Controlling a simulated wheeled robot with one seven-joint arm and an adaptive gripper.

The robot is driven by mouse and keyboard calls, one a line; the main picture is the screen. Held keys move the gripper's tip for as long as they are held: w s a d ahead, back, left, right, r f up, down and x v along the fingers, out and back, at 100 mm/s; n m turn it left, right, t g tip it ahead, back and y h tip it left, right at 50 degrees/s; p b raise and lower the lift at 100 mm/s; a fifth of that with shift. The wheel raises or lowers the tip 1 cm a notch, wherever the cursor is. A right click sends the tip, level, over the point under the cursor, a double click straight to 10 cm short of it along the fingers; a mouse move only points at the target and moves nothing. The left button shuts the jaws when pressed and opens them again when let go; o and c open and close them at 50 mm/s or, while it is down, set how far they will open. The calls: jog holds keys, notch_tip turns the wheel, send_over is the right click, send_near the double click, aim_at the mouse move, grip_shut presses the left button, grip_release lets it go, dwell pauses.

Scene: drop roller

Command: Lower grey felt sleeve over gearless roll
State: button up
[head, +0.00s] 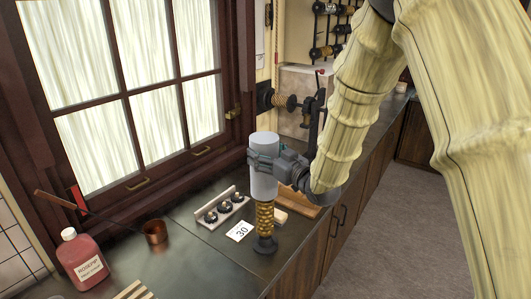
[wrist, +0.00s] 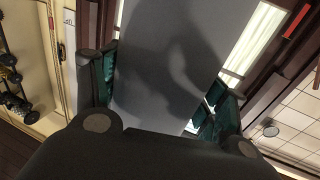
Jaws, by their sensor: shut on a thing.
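My gripper (head: 262,163) is shut on the pale grey felt sleeve (head: 263,187), which it holds upright. In the wrist view the sleeve (wrist: 165,65) fills the middle between the two finger pads. A brass-coloured patterned roll (head: 265,216) stands upright on a dark round base (head: 265,244) on the counter, directly under the sleeve in the head view. No gear shows on it. The sleeve's lower edge meets the roll's upper part in the picture. I cannot tell whether the sleeve is around the roll's top or in front of it; the roll's top is hidden.
A pale rack with dark gears (head: 226,207) and a card marked 30 (head: 240,231) lie left of the roll. A copper pot (head: 155,232) and a pink bottle (head: 83,262) stand further left. A machine holding another roll (head: 282,101) is behind. The window is at left.

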jog(key=w+f, duration=0.2)
jog(key=f, duration=0.1)
jog(key=shift+b, duration=0.35)
jog(key=shift+f, duration=0.25)
jog(key=shift+c, duration=0.5)
jog(key=shift+s+f+b, duration=0.1)
jog(key=shift+s+b, duration=0.45)
jog(key=shift+s, duration=0.1)
jog(key=shift+f, duration=0.3)
jog(key=shift+c, duration=0.6)
jog(key=shift+w+f+b, duration=0.1)
jog(key=shift+f+b, duration=0.25)
jog(key=shift+f, duration=0.05)
jog(key=shift+c, duration=0.4)
jog(key=shift+f, duration=0.35)
jog(key=shift+c, duration=1.3)
jog(key=shift+f+b, duration=0.3)
jog(key=shift+b, duration=0.1)
jog(key=shift+w+d+f+b, duration=0.1)
jog(key=shift+w+f+b, duration=0.15)
jog(key=shift+f, duration=0.2)
jog(key=shift+w+f+b, duration=0.15)
jog(key=shift+f+b, duration=0.1)
jog(key=shift+f, duration=0.15)
jog(key=shift+c, duration=0.2)
jog(key=shift+s+f+b, duration=0.3)
jog(key=shift+f+b, duration=0.1)
jog(key=shift+b, duration=0.1)
jog(key=shift+f+b, duration=2.55)
jog(key=shift+f, duration=1.4)
